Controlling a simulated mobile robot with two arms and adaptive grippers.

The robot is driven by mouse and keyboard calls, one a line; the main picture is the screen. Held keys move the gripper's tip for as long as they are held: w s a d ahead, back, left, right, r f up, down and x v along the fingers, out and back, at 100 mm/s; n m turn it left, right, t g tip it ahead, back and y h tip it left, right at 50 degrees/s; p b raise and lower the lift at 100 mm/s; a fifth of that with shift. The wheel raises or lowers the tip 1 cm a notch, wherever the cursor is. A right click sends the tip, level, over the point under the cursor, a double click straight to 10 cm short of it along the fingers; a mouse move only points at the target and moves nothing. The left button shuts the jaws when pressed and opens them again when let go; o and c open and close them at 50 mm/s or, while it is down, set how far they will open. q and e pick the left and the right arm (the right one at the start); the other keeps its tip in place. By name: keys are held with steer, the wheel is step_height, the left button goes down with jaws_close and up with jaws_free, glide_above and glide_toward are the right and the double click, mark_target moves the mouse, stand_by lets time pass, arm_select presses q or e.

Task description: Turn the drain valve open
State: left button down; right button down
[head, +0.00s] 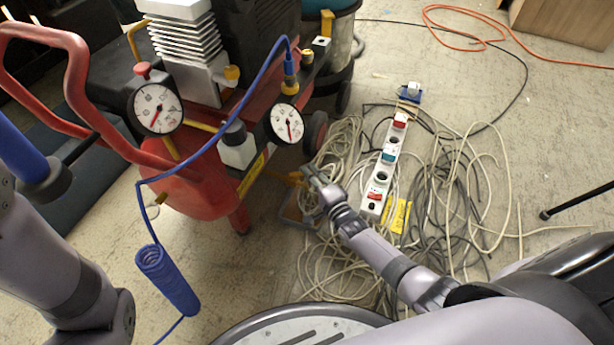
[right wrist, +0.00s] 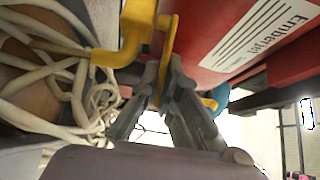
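The drain valve is a yellow part low on the red air compressor (head: 200,190), at its right side. In the right wrist view the valve's yellow body (right wrist: 133,35) and thin yellow lever (right wrist: 168,40) are close up. My right gripper (head: 318,178) is at the valve, low above the floor. Its fingers (right wrist: 163,75) stand on both sides of the lever and look closed on it, though the contact itself is partly hidden. In the head view the gripper's fingertips are small and partly hide the valve. My left gripper is out of view; only part of that arm shows at lower left.
Tangled white and black cables (head: 450,190) cover the floor right of the compressor, around a white power strip (head: 386,165). A coiled blue hose (head: 168,280) hangs in front of the compressor. A blue round part (right wrist: 217,98) sits beside the fingers.

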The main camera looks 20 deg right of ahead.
steer(key=shift+h, duration=0.4)
steer(key=c, duration=1.8)
jaws_free()
steer(key=shift+s, duration=0.1)
steer(key=s+d, duration=0.1)
steer(key=s, duration=1)
steer(key=shift+s+d, duration=0.2)
steer(key=shift+s, duration=0.2)
